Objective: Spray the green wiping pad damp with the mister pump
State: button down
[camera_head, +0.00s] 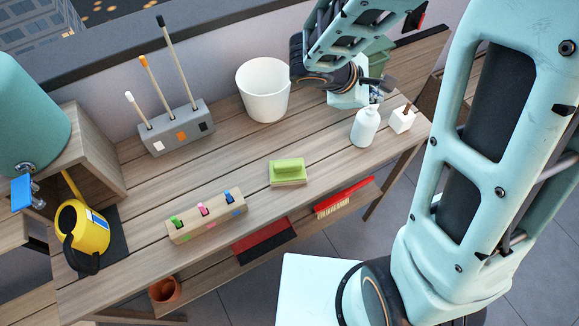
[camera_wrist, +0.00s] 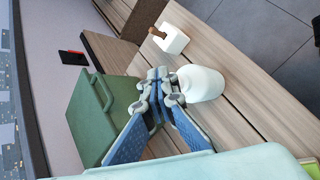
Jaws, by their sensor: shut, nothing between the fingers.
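The green wiping pad (camera_head: 288,172) lies on the wooden bench, near its front edge. The mister pump, a white bottle (camera_head: 365,126), stands upright at the right of the bench; its body also shows in the wrist view (camera_wrist: 203,84). My gripper (camera_head: 387,84) is shut and empty, above and just behind the bottle's top. In the wrist view my gripper's fingertips (camera_wrist: 159,84) meet beside the bottle's top and partly cover it. I cannot tell whether they touch it.
A white block with a brown peg (camera_head: 402,120) stands right of the bottle. A green box (camera_wrist: 93,118) is behind my gripper. A white bucket (camera_head: 263,90), a grey tool holder (camera_head: 176,128), a wooden clip block (camera_head: 206,215) and a yellow watering can (camera_head: 82,230) stand further left.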

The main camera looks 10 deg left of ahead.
jog(key=shift+r, duration=0.4)
jog(key=shift+r+p, duration=2.35)
jog(key=shift+r, duration=0.75)
jog(key=shift+f, duration=0.15)
